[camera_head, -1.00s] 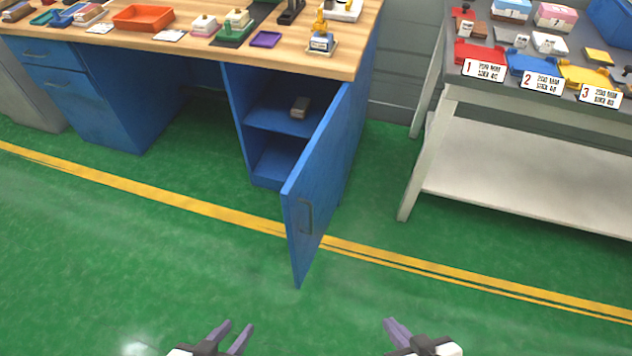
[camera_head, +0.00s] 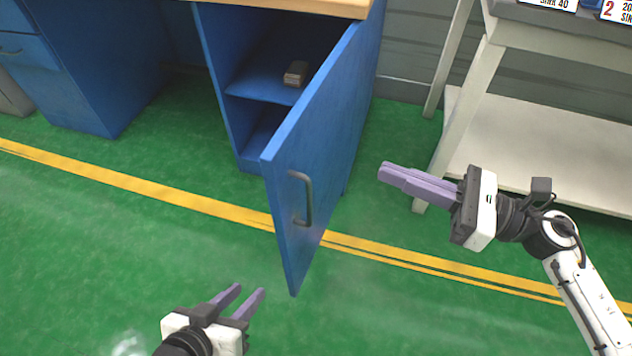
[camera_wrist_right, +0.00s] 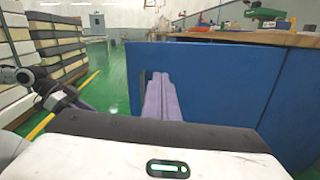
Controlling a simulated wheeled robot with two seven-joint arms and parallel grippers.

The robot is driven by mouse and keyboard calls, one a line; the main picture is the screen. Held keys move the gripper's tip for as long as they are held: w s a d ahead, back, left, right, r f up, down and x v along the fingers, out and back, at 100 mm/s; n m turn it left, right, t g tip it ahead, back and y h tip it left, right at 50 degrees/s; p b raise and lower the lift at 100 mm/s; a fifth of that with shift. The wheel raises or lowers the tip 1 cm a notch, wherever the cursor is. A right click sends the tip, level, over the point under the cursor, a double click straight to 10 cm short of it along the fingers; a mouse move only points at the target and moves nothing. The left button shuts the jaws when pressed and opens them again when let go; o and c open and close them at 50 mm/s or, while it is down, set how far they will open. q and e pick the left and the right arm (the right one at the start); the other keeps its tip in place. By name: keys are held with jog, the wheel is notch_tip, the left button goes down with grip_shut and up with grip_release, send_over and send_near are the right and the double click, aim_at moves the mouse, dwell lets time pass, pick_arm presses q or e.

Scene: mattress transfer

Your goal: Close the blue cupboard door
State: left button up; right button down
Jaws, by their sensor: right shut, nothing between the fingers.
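The blue cupboard door (camera_head: 325,140) stands open, swung out toward me from the cupboard (camera_head: 222,60). Its dark handle (camera_head: 301,198) is on the outer face near the free edge. A small brown and grey block (camera_head: 296,74) lies on the inner shelf. My right gripper (camera_head: 385,172) is shut and empty, to the right of the door, pointing left at it with a gap between. In the right wrist view its fingers (camera_wrist_right: 162,97) point at the blue door (camera_wrist_right: 225,80). My left gripper (camera_head: 252,294) is open and empty, low and left of the door's bottom corner.
A white-legged table (camera_head: 540,150) with a low shelf stands at the right, close behind my right arm. Blue drawers (camera_head: 85,70) are at the left. The green floor (camera_head: 120,240) in front is clear. Stacked mattresses (camera_wrist_right: 55,50) show in the right wrist view.

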jog(key=f+n, duration=0.1)
jog(key=n, duration=0.1)
jog(key=g, duration=0.1)
send_near(296, 153)
jog(key=x, duration=0.6)
jog(key=shift+w+a, duration=0.15)
jog(key=shift+a, duration=0.1)
